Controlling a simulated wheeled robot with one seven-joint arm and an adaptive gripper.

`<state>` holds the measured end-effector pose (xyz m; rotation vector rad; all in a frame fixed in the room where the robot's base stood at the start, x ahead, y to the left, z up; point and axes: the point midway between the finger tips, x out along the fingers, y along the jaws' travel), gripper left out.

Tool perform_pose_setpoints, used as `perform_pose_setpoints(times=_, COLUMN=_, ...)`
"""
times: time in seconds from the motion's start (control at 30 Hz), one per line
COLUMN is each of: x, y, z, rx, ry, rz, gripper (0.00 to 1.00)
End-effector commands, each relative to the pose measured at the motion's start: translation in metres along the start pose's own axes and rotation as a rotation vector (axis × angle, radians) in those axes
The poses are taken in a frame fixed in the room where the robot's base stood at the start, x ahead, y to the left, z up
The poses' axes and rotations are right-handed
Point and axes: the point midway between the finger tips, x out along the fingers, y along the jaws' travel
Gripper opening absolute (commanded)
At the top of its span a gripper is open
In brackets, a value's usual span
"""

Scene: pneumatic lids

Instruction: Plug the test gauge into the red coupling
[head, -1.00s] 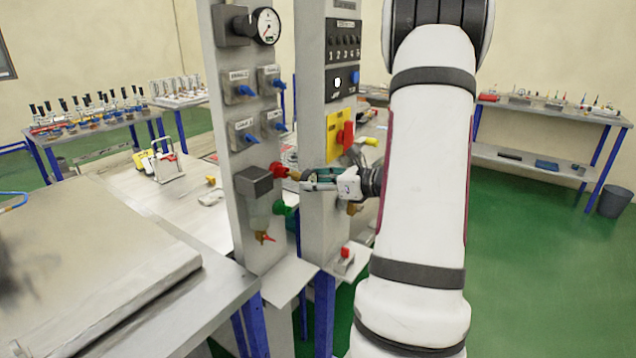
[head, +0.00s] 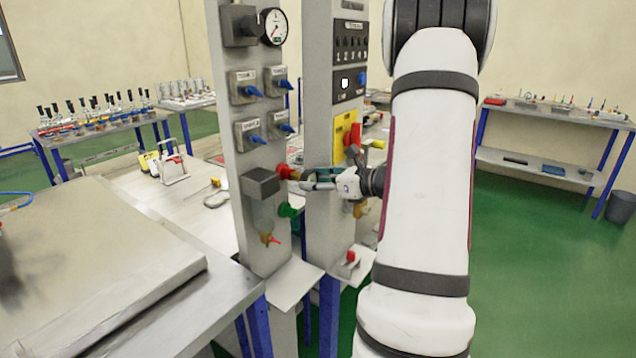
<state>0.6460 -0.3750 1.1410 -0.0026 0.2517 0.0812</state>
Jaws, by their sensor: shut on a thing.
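The red coupling (head: 283,171) sticks out from the right side of the left grey post, beside a dark grey block. My gripper (head: 309,180) is just to its right, between the two posts. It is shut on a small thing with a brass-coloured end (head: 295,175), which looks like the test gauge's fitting. The brass end meets the red coupling in the picture; I cannot tell whether it is inserted. The fingers hide most of the held thing. A green coupling (head: 287,210) sits below the red one.
A round dial gauge (head: 273,27) is mounted high on the left post (head: 262,200). Blue-handled valves (head: 254,91) sit below it. The right post (head: 322,220) carries a yellow plate with a red handle (head: 353,138), close to my gripper. A bench (head: 150,280) lies at left.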

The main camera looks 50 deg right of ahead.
Motion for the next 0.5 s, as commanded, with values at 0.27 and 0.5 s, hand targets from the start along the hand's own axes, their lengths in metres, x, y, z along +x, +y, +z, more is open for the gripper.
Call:
perform_pose_setpoints(times=0.27, x=0.0033, y=0.0000, z=0.0014, rx=0.000, ry=-0.001, rz=0.000, gripper=0.67)
perform_pose_setpoints(times=0.5, x=0.0030, y=0.0000, z=0.0011, rx=0.000, ry=-0.001, rz=0.000, gripper=0.68)
